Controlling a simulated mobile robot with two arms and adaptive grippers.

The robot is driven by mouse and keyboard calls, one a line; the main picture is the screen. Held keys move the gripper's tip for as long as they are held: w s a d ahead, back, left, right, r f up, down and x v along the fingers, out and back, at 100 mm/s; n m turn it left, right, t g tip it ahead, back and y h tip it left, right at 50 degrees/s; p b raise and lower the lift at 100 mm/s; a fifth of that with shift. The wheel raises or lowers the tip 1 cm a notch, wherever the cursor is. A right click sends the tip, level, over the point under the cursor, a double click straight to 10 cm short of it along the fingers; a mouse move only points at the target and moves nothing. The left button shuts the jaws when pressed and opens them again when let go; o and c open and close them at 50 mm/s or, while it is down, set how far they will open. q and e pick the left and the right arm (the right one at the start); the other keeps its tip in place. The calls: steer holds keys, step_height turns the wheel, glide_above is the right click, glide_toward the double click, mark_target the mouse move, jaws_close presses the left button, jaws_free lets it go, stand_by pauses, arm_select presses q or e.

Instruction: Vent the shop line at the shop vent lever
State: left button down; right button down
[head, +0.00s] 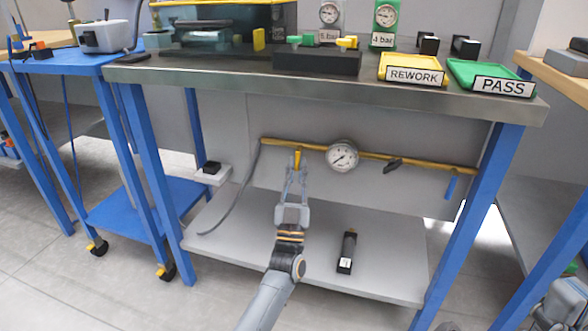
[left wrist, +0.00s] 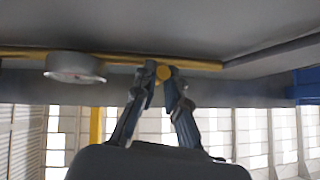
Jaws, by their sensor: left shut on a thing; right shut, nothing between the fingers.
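A yellow pipe (head: 390,158) runs under the workbench, with a round white gauge (head: 342,155) on it. A short yellow lever (head: 298,154) hangs from the pipe left of the gauge. My left gripper (head: 297,166) reaches up and is shut on this lever. In the left wrist view the lever's round yellow end (left wrist: 163,73) shows between the fingertips (left wrist: 163,85), with the gauge (left wrist: 75,67) to the left. A black handle (head: 393,165) and a blue lever (head: 451,188) sit on the pipe further right. No label shows on the levers.
The workbench top (head: 200,75) is just above the pipe, and blue legs (head: 470,220) flank the space. A grey hose (head: 240,190) hangs at the pipe's left end.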

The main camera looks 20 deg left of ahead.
arm_select(q)
steer(key=shift+d+f+n+y, duration=0.1)
steer(key=shift+d+n+y, duration=0.05)
steer(key=shift+n+y, duration=0.55)
steer(key=c, duration=1.4)
jaws_free()
steer(key=shift+s, duration=0.1)
steer(key=v, duration=1.2)
